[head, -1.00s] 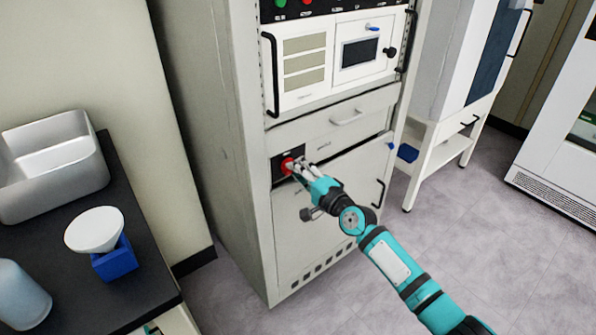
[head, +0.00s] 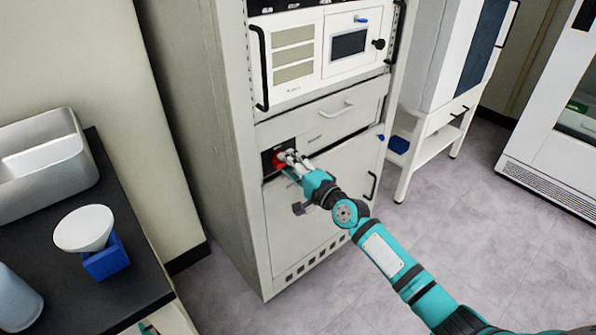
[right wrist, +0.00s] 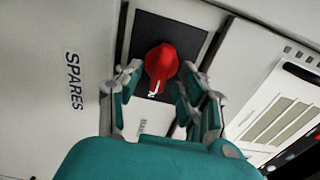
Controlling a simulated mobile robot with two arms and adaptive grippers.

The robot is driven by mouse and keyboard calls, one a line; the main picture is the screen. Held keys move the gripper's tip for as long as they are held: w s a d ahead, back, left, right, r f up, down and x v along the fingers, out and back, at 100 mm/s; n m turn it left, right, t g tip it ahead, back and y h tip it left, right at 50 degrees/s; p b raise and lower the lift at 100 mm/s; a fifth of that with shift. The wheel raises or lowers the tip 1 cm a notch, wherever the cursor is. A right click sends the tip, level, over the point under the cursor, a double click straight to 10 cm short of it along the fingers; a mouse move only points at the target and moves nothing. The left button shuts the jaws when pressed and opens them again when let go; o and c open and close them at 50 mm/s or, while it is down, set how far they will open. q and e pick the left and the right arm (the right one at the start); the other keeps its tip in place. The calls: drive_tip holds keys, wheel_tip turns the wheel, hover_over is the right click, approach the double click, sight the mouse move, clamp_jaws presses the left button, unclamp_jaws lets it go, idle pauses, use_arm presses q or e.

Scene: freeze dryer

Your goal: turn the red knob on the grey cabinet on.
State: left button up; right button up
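The red knob (head: 279,160) sits on a black plate on the front of the grey cabinet (head: 190,110). In the right wrist view the red knob (right wrist: 161,66) lies between the fingers of my right gripper (right wrist: 158,80), with a white mark at its lower end. The fingers are apart, one on each side of the knob, with a visible gap on both sides. In the head view the right gripper (head: 287,161) reaches the knob and partly covers it. My left gripper is not in view.
A drawer with a handle (head: 337,110) and a white panel with a screen (head: 349,44) are above the knob. A dark counter (head: 60,275) at left holds a metal basin (head: 45,170), a blue block (head: 106,260) and a white funnel-like dish (head: 84,228). Floor at right is clear.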

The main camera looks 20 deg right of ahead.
drive_tip(key=v, duration=1.1)
drive_tip(key=shift+s+d, duration=0.15)
drive_tip(key=shift+s, duration=0.25)
